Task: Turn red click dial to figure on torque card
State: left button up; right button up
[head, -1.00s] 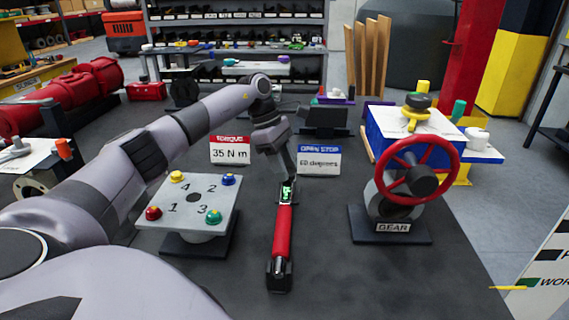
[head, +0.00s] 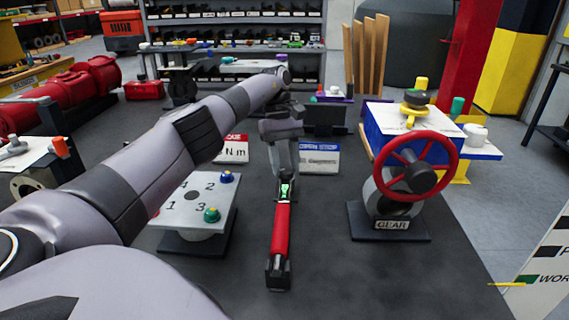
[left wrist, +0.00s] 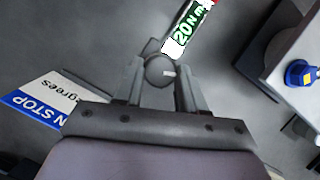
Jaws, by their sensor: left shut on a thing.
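The red click wrench (head: 281,232) lies on the dark bench, its handle toward me. Its small display reads 20 N m in the left wrist view (left wrist: 188,28). Its dial (left wrist: 157,69) is a round grey knob with a white mark at the wrench's far end. My left gripper (head: 286,172) is above that end, its fingers pointing down. In the left wrist view its two fingers (left wrist: 160,78) are closed around the dial. My right gripper is not in view.
A numbered plate (head: 205,193) with coloured knobs stands left of the wrench, partly behind my arm. The open stop card (head: 319,160) stands just right of my gripper. A red handwheel (head: 412,167) on a gear stand is to the right.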

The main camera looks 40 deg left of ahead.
pick_arm(q)
jog(key=shift+m, duration=0.4)
jog(key=o, duration=1.1)
jog(key=shift+c, duration=0.2)
jog(key=shift+n, duration=0.4)
